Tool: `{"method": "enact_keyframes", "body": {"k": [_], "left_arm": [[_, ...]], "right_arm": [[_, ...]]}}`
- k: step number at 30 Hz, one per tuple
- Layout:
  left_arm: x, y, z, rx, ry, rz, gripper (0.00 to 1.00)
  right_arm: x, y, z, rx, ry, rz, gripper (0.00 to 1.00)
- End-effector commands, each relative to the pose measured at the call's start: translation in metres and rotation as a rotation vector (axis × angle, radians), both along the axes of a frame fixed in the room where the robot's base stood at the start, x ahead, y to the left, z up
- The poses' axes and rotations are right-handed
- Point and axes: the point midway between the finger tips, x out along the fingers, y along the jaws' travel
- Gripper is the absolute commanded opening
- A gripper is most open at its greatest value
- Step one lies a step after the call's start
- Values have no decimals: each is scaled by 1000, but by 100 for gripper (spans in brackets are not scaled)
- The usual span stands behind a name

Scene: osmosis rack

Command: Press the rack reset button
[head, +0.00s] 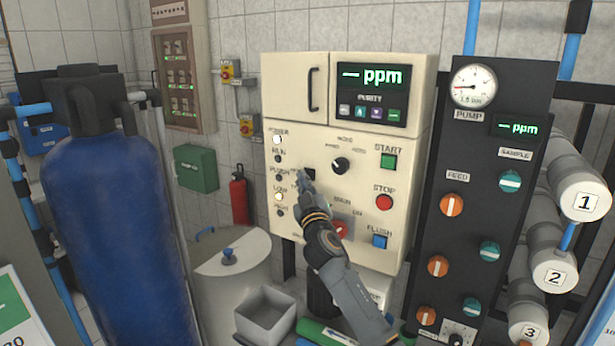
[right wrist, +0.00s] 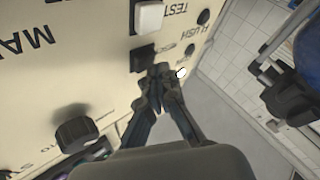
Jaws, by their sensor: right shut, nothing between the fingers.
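The cream control panel (head: 330,220) stands upright in the middle of the head view. A small black square button (head: 309,173) sits on its left half, partly behind my right gripper (head: 302,180). In the right wrist view the black button (right wrist: 142,58) is just beyond the fingertips of my right gripper (right wrist: 160,72). I cannot tell whether they touch it. The label by the button is mostly hidden, so I cannot read it as reset. My right gripper is shut and empty, pointing at the panel. My left gripper is out of view.
A white square button (right wrist: 149,17) marked TEST is close to the black one. A black knob (head: 340,166), green START (head: 388,161), red STOP (head: 384,202) and blue FLUSH (head: 379,241) buttons are nearby. A dark valve panel (head: 478,140) stands right, a blue tank (head: 110,220) left.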

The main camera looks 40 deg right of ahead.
Motion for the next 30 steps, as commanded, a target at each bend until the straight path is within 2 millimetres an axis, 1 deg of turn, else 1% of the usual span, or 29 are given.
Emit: {"method": "enact_keyframes", "body": {"k": [24, 30], "left_arm": [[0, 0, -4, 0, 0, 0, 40], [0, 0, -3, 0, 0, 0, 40]], "right_arm": [[4, -9, 0, 0, -1, -1, 0], [3, -9, 0, 0, -1, -1, 0]]}}
